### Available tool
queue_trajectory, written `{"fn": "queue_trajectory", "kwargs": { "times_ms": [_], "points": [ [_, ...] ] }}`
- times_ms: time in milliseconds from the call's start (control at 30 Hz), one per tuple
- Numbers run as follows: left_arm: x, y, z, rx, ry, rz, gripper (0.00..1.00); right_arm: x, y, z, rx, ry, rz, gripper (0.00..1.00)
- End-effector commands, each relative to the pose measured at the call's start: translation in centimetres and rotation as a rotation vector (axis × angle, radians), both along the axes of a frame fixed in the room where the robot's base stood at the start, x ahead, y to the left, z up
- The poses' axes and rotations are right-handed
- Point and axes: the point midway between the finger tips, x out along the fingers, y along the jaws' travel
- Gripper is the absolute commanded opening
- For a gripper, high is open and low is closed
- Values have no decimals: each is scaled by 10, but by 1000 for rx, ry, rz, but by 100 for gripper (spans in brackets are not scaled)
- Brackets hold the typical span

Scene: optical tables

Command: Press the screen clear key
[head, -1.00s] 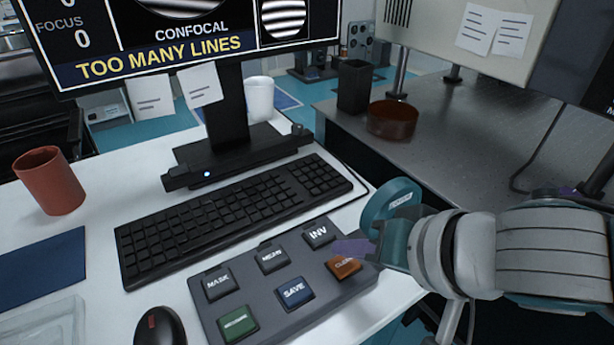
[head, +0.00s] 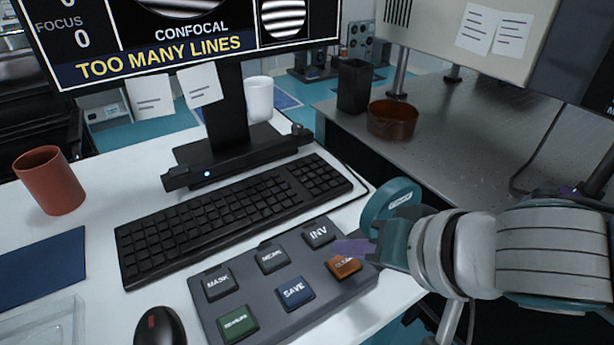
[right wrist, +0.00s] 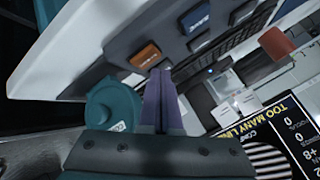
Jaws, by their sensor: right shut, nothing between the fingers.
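The grey key panel (head: 264,292) lies on the white desk with several large keys. The orange key (head: 343,266), whose label reads like CLEAR, is at its right end, and it also shows in the right wrist view (right wrist: 147,54). My right gripper (head: 345,248) is shut and empty. Its purple fingertips are at the far edge of the orange key, beside the INV key (head: 319,234). I cannot tell whether they touch the key. In the right wrist view the closed fingers (right wrist: 160,75) point at the panel just past the orange key. My left gripper is out of view.
A black keyboard (head: 230,215) lies behind the panel, and a mouse (head: 159,326) is at its left. A monitor (head: 200,45) reads TOO MANY LINES. A teal round object (head: 390,202) is beside my right gripper. A red-brown mug (head: 49,180) stands at the left.

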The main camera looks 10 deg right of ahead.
Motion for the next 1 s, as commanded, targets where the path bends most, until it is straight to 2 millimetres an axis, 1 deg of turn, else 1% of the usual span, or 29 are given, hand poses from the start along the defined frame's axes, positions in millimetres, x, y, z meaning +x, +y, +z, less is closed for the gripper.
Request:
{"fn": "queue_trajectory", "kwargs": {
  "times_ms": [233,667,1000],
  "points": [
    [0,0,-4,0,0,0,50,0,0,-8,0,2,-1,0],
    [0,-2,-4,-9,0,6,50,0,0,-9,0,0,0,0],
    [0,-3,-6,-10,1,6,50,0,0,-13,0,1,1,0]
  ]
}}
